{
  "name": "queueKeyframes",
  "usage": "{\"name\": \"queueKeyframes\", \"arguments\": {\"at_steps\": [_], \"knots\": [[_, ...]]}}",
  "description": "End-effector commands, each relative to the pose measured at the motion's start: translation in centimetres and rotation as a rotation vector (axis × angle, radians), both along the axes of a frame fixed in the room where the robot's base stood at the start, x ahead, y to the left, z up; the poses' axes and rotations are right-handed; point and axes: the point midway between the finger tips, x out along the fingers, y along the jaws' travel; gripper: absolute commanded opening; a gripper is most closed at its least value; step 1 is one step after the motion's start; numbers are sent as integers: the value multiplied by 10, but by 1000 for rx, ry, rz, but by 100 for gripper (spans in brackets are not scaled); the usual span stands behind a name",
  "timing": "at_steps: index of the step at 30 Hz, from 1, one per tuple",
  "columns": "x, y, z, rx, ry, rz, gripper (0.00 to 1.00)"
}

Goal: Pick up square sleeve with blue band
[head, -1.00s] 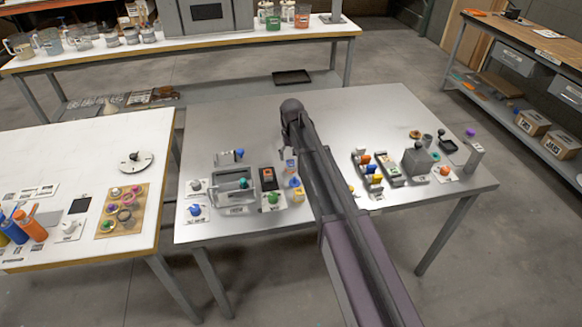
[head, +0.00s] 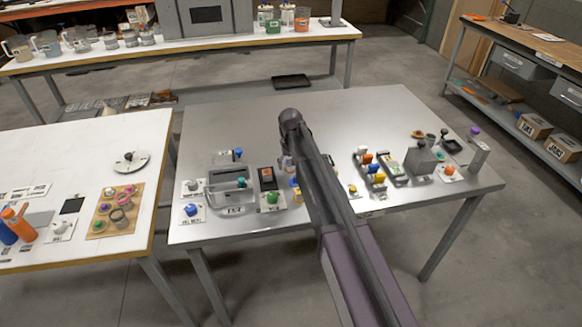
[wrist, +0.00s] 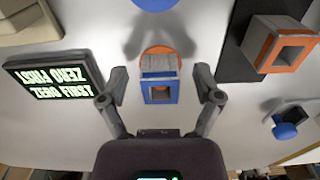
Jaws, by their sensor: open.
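The square sleeve with blue band (wrist: 160,88) is grey with a blue rim around a square opening. In the wrist view it stands in the middle, in front of an orange disc. My gripper (wrist: 160,78) is open, with one finger on each side of the sleeve and a visible gap on both sides. In the head view my arm covers most of the area around the sleeve, and my fingers are hidden there.
A similar sleeve with an orange band (wrist: 282,46) lies on a dark pad to the right. A dark lettered sign (wrist: 48,80) is close on the left. A blue knob-like piece (wrist: 286,130) is at the lower right. Several small items crowd the metal table (head: 330,105).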

Motion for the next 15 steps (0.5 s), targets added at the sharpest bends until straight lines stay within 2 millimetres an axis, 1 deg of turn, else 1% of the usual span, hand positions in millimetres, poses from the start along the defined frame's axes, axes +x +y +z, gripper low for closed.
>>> {"name": "queueKeyframes", "arguments": {"at_steps": [11, 14, 15], "knots": [[0, 0, 0, 0, 0, 0, 83], [0, 0, 0, 0, 0, 0, 56], [0, 0, 0, 0, 0, 0, 44]]}}
